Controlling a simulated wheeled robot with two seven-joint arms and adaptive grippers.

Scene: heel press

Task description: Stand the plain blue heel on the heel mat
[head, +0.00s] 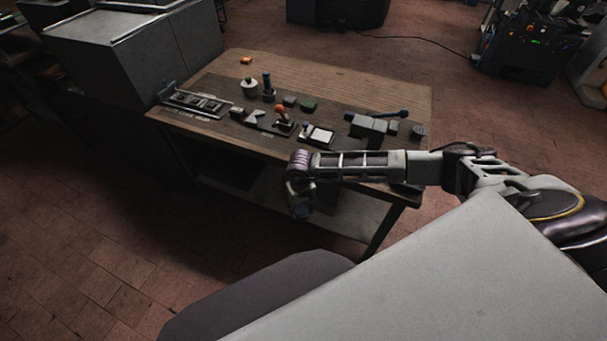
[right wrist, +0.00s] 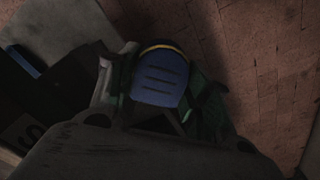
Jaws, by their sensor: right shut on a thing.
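My right gripper (head: 300,204) hangs in front of the bench's near edge, pointing down. In the right wrist view, the gripper (right wrist: 160,92) is shut on a blue heel (right wrist: 160,78). The heel has a rounded end, dark slots across its face and a thin yellow line along its upper edge. In the head view only a small dark bluish bit shows at the fingertips. I cannot pick out the heel mat for certain; a pale square pad in a dark frame (head: 318,135) lies near the bench's front edge. My left gripper is not in view.
The wooden bench (head: 345,85) carries a slotted tray (head: 200,104) at left, an orange-knobbed lever (head: 282,112), a green block (head: 308,104) and a grey clamp-like block with a dark handle (head: 372,125). A white pot (head: 250,88) stands behind. The bench's back right is clear.

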